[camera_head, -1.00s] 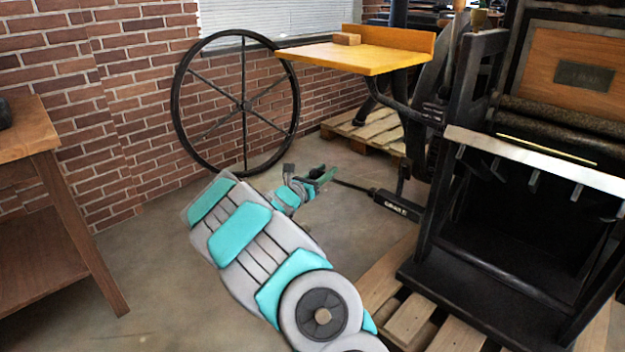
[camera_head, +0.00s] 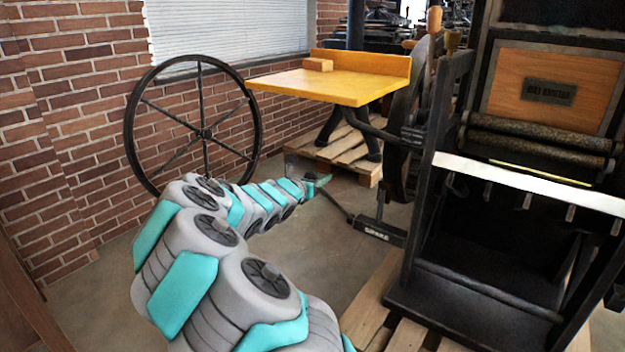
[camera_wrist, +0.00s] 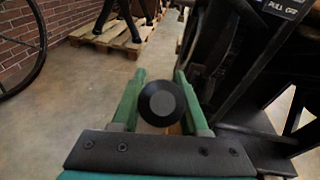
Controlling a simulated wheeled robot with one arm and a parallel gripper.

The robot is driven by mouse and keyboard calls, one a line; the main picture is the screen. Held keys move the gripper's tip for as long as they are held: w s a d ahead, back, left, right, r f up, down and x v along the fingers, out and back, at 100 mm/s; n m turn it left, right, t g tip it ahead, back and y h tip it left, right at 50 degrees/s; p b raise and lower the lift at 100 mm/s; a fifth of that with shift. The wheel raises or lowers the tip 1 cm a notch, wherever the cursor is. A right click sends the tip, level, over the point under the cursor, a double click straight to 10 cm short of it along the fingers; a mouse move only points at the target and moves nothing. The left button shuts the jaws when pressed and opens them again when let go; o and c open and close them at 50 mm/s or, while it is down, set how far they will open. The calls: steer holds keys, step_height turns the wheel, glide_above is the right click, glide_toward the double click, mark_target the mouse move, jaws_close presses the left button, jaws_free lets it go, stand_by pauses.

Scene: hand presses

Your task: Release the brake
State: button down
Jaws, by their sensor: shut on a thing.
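The brake is a thin dark lever (camera_head: 339,206) that runs from a black labelled box (camera_head: 378,232) low beside the press, up and left to my gripper. The box's lettering is blurred. My gripper (camera_head: 318,182) is at the lever's far end, with green fingers. In the wrist view my gripper (camera_wrist: 160,103) has its two green fingers on either side of a round black knob (camera_wrist: 160,104), seen end-on, and is shut on it. The rest of the lever is hidden behind the knob in that view.
The black hand press (camera_head: 490,290) stands on a wooden pallet (camera_head: 368,312) at right. A yellow-topped table (camera_head: 340,85) stands behind the lever. A large spoked wheel (camera_head: 203,133) is near the brick wall at left. Bare floor lies under the lever.

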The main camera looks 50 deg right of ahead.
steer(key=shift+d+r, duration=0.1)
steer(key=shift+r, duration=0.15)
steer(key=shift+c, duration=2.2)
jaws_free()
steer(key=shift+d, duration=0.1)
steer(key=shift+f, duration=0.1)
steer(key=v, duration=0.8)
